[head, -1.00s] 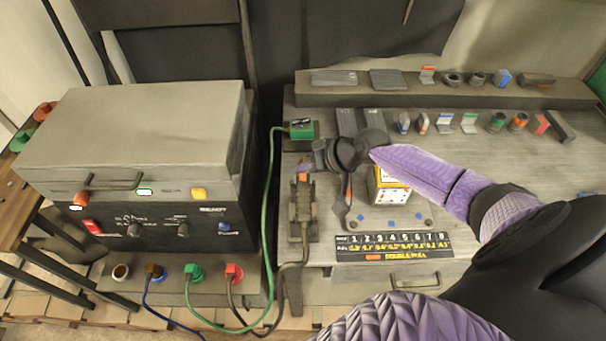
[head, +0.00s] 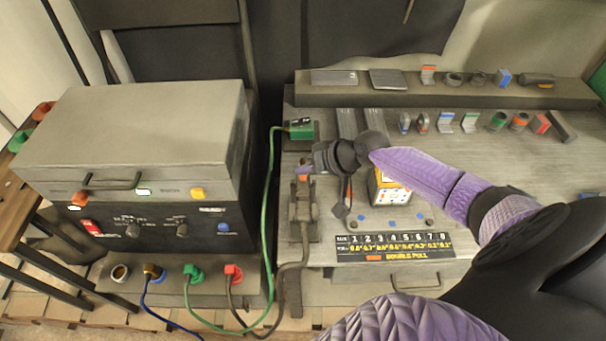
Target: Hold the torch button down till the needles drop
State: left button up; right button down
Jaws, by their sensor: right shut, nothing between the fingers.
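The torch (head: 302,212) stands upright in a dark holder at the left edge of the grey workbench, its cable hanging from it. A small orange-red part, probably its button, shows at its top. My right gripper (head: 305,171) is shut with nothing between its fingers, its tips right at the torch's top. I cannot tell whether they press the button. My right arm reaches in from the right across the bench. A white and yellow box, perhaps a meter (head: 388,190), stands partly behind the arm; I cannot make out any needles. My left gripper is not in view.
The grey power unit (head: 135,135) with knobs and lit buttons stands at the left. Blue, green and red plugs (head: 194,273) sit along its front. A green cable (head: 270,200) runs to a green clamp (head: 301,129). A numbered label (head: 388,246) and small sample pieces lie on the bench.

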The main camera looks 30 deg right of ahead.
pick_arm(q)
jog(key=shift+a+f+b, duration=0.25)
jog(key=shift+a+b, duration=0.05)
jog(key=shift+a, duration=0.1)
pick_arm(e)
jog(key=shift+f, duration=0.35)
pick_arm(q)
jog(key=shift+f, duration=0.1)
pick_arm(e)
jog(key=shift+f, duration=0.1)
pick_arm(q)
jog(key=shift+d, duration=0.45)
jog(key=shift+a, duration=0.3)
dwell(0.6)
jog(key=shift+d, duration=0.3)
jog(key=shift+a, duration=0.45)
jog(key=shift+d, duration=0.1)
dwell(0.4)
